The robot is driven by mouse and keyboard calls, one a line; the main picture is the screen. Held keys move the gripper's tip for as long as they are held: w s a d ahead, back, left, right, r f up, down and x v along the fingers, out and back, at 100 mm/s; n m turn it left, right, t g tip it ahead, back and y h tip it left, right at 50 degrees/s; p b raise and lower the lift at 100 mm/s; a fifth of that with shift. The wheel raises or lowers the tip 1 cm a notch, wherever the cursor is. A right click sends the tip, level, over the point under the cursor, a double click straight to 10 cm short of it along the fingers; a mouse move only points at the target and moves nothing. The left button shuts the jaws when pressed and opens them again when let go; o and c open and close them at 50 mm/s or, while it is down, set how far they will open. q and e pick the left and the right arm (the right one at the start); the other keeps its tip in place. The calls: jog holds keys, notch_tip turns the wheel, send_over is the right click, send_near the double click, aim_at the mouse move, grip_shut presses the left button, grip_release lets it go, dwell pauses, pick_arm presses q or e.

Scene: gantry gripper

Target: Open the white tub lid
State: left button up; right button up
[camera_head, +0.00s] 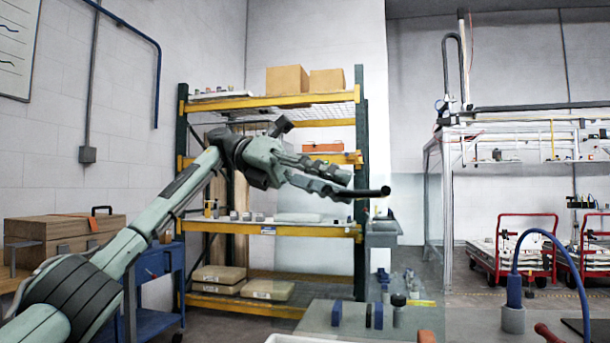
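My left arm comes in from the left, and its gripper (345,183) is raised in front of the shelf rack, pointing right. Its fingers are seen from the side and overlap, so I cannot tell whether they are open or shut. A dark bar-like part ends to the right of the fingers; whether it is a finger or something held is unclear. A white rim (292,339), possibly the white tub or its lid, just shows at the bottom edge, well below the gripper. The rest of it is cut off. My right gripper is not in view.
A grey work surface (330,318) with small blue and black parts lies at lower centre. A yellow-beamed rack (270,230) holding boxes stands behind the arm. A blue curved hose (545,235) and red carts (510,250) are at right.

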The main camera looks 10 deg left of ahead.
pick_arm(q)
jog(key=v, duration=0.7)
jog(key=shift+a, duration=0.35)
jog(key=shift+w+r, duration=0.1)
